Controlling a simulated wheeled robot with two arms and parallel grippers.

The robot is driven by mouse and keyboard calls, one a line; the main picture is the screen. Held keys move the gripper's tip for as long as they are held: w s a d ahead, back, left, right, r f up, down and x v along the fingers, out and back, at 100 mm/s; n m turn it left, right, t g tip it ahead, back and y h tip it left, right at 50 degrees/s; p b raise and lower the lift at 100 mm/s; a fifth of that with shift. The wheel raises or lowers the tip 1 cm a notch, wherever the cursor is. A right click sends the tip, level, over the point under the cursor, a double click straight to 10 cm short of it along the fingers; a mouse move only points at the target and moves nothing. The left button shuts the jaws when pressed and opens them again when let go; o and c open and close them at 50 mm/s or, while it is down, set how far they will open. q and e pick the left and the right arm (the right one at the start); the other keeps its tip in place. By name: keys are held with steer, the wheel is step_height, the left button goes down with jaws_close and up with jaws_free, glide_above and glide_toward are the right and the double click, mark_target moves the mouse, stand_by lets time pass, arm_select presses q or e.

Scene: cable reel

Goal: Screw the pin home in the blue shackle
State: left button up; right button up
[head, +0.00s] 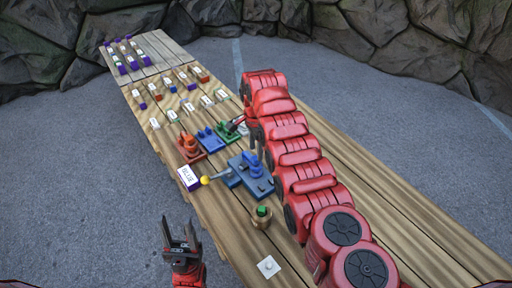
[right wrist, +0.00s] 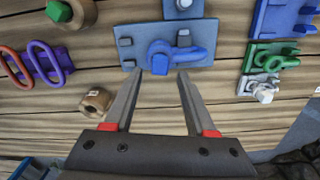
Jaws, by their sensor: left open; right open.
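The blue shackle (right wrist: 180,54) is on a grey-blue fixture plate (right wrist: 205,57). It also shows in the head view (head: 251,163) on the fixture (head: 259,187). A rounded blue end lies at its lower left in the wrist view; I cannot tell how deep the pin sits. My right gripper (right wrist: 173,76) is open and empty, its two fingertips just short of the shackle, one to each side of its lower end. In the head view my right arm largely hides that gripper. My left gripper (head: 178,246) is open and empty, off the table's near left edge.
A yellow knob (head: 205,180) sticks out left of the fixture, beside a box marked BLUE (head: 188,177). An orange shackle (head: 189,144), a blue plate (head: 209,138) and a green shackle (right wrist: 277,63) stand nearby.

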steer(key=shift+f+b, duration=1.15)
steer(key=shift+f, duration=0.9)
jaws_close()
steer(key=m, duration=0.4)
steer(key=shift+m, duration=0.3)
steer(key=m, duration=0.4)
steer(key=shift+m, duration=0.4)
steer(key=m, duration=0.4)
steer(key=shift+f+m, duration=0.1)
steer(key=shift+m, duration=0.2)
steer(key=m, duration=0.3)
steer(key=shift+m, duration=0.4)
